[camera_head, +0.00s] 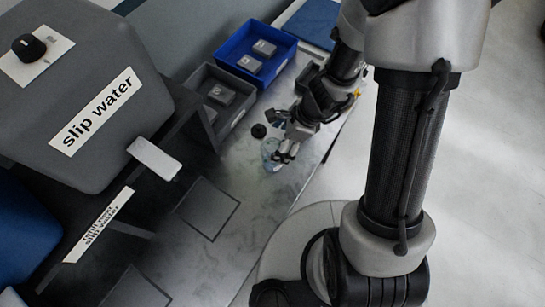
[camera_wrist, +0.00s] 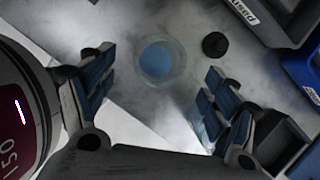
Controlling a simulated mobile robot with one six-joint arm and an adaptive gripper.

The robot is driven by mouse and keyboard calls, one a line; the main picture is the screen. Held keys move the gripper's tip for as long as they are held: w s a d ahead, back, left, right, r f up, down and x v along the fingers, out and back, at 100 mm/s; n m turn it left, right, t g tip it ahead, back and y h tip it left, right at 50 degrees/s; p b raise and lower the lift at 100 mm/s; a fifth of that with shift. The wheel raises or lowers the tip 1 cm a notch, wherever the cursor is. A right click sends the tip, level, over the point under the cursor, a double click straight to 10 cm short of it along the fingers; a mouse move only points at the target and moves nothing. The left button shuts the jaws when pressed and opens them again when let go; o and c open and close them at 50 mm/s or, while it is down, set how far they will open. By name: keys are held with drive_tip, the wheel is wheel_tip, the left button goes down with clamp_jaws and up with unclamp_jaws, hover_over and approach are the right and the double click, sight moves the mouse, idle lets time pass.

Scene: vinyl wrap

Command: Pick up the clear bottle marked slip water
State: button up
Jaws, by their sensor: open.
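The clear bottle (camera_head: 268,158) stands on the grey worktop and looks pale blue inside. Any marking on it is too small to read. In the wrist view the bottle (camera_wrist: 161,61) appears from above as a round clear rim with blue inside, just beyond my fingertips and between their lines. My gripper (camera_head: 286,150) is beside the bottle and partly covers it in the head view. In the wrist view my gripper (camera_wrist: 155,88) has its two blue-padded fingers wide apart, with nothing between the pads.
A small black round object (camera_head: 258,130) sits close to the bottle. A grey bin (camera_head: 203,121) and a blue bin (camera_head: 226,55) with boxes stand behind. The worktop has a bare outlined square (camera_head: 207,208).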

drive_tip(key=b+x, duration=0.4)
drive_tip(key=x, duration=0.4)
drive_tip(key=shift+w+a+f, duration=0.1)
drive_tip(key=shift+a+f, duration=0.1)
drive_tip(key=shift+a, duration=0.1)
drive_tip(key=shift+c, duration=0.2)
drive_tip(key=c, duration=1.2)
drive_tip(key=shift+r, duration=0.15)
